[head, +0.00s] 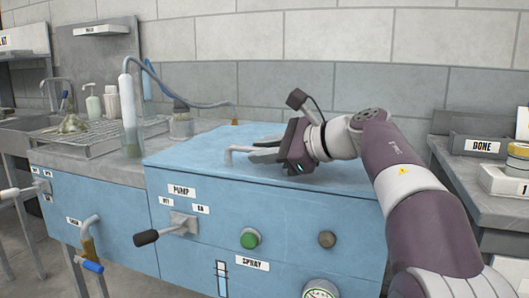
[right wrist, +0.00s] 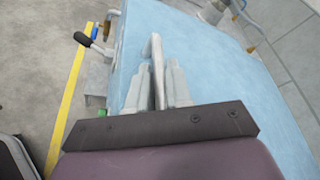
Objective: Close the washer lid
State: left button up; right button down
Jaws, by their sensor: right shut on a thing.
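The washer (head: 290,236) is a blue cabinet with PUMP and SPRAY labels on its front. Its blue lid (head: 190,150) looks flat on top, with no gap seen along the front edge. A pale, bent bar handle (head: 232,153) stands on the lid. My right gripper (head: 257,150) reaches in from the right, low over the lid, with its fingers at the handle. In the right wrist view, the gripper fingers (right wrist: 160,85) are shut on the handle (right wrist: 153,48), and the lid (right wrist: 215,60) lies below. My left gripper is not in view.
A black-knobbed pump lever (head: 147,238) sticks out in front of the washer. A clear cylinder (head: 131,115) with a hose (head: 205,104) stands left of the lid. A drain rack (head: 85,140) is further left. A grey bench (head: 465,170) with a DONE bin (head: 478,146) is at the right.

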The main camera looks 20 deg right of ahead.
jog(key=shift+w+f+g, duration=0.1)
jog(key=shift+f+g, duration=0.2)
jog(key=shift+f, duration=0.45)
jog(key=c, duration=1.1)
grip_release()
jog(key=shift+r, duration=0.1)
jog(key=shift+s+d+r, duration=0.1)
jog(key=shift+s+d, duration=0.1)
jog(key=shift+s, duration=0.05)
jog(key=p+v, duration=0.2)
jog(key=v, duration=1)
jog(key=shift+s+r+p, duration=0.15)
jog(key=shift+s+p, duration=0.1)
jog(key=shift+p, duration=0.15)
